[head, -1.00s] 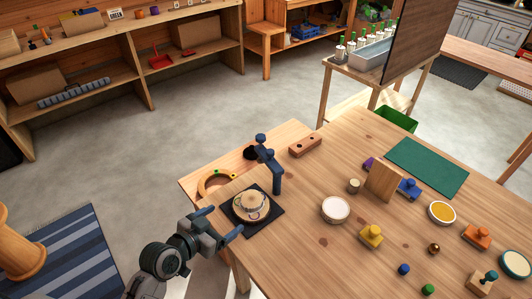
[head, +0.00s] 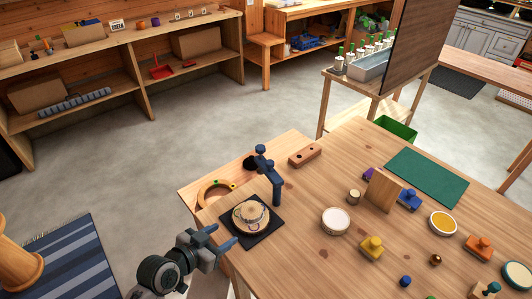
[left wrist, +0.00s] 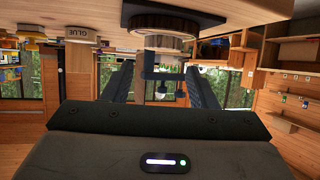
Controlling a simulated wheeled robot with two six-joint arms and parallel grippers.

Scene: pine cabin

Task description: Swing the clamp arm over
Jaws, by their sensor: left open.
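The blue clamp (head: 266,172) stands upright at the near left part of the table, at the back right edge of a dark square base (head: 262,233). Its arm points up and back, off to the side of a round pale wooden piece (head: 251,215) on the base. My left gripper (head: 220,239) is open and empty, just left of and in front of the base, apart from it. In the left wrist view, which looks upside down, the open fingers (left wrist: 160,88) point toward the dark base (left wrist: 172,14) and the round piece (left wrist: 163,43). My right gripper is not in view.
A wooden ring (head: 215,193) and a wooden block with holes (head: 305,155) lie behind the base. A white-topped round tin (head: 335,221), a yellow stamp (head: 371,246) and an upright wooden board (head: 381,190) stand to the right.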

